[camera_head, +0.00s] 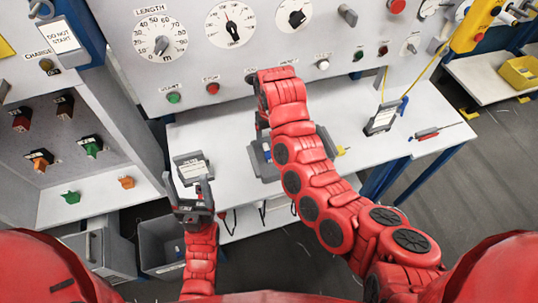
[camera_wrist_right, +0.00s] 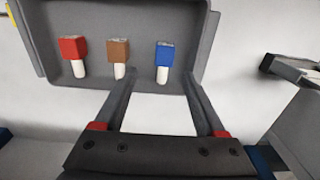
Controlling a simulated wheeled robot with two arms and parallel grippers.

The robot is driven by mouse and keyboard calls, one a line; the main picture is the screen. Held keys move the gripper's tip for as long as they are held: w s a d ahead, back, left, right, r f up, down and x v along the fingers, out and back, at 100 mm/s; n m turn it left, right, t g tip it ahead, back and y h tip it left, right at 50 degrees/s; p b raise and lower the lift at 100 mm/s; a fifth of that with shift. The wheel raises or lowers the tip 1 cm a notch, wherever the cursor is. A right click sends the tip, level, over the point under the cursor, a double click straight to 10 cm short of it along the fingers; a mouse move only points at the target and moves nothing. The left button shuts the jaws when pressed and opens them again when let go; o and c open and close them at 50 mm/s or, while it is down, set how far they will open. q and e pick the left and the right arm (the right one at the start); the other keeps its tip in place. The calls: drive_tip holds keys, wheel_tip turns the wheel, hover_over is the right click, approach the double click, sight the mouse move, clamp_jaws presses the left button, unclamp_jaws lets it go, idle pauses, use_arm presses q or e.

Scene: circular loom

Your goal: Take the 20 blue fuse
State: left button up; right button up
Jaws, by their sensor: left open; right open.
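The blue fuse (camera_wrist_right: 164,62), a blue block with a white pin, is in a grey tray (camera_wrist_right: 88,18) in the right wrist view. A brown fuse (camera_wrist_right: 118,50) and a red fuse (camera_wrist_right: 73,48) are to its left. My right gripper (camera_wrist_right: 158,76) is open and empty, its tips at the tray's lower edge. The blue fuse shows in the gap between the tips; the left tip is close to the brown fuse. In the head view the right arm hides most of the tray (camera_head: 265,170). My left gripper (camera_head: 189,184) is open at the table's left end.
A labelled holder (camera_head: 191,166) is just behind the left gripper. A second labelled holder (camera_head: 382,120) and a red-handled tool (camera_head: 427,134) are on the white table (camera_head: 340,150). A control panel (camera_head: 190,80) rises behind. A grey bin (camera_head: 160,245) is lower left.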

sight(269, 152)
drive_tip(key=shift+f, duration=0.8)
drive_tip(key=f+p, duration=0.2)
drive_tip(key=f, duration=0.1)
drive_tip(key=shift+s+a+f+p, duration=0.1)
drive_tip(key=shift+s+a+p, duration=0.15)
drive_tip(key=shift+p, duration=0.15)
drive_tip(key=shift+f, duration=0.7)
drive_tip(key=shift+w+f, duration=0.1)
drive_tip(key=shift+f, duration=0.1)
clamp_jaws()
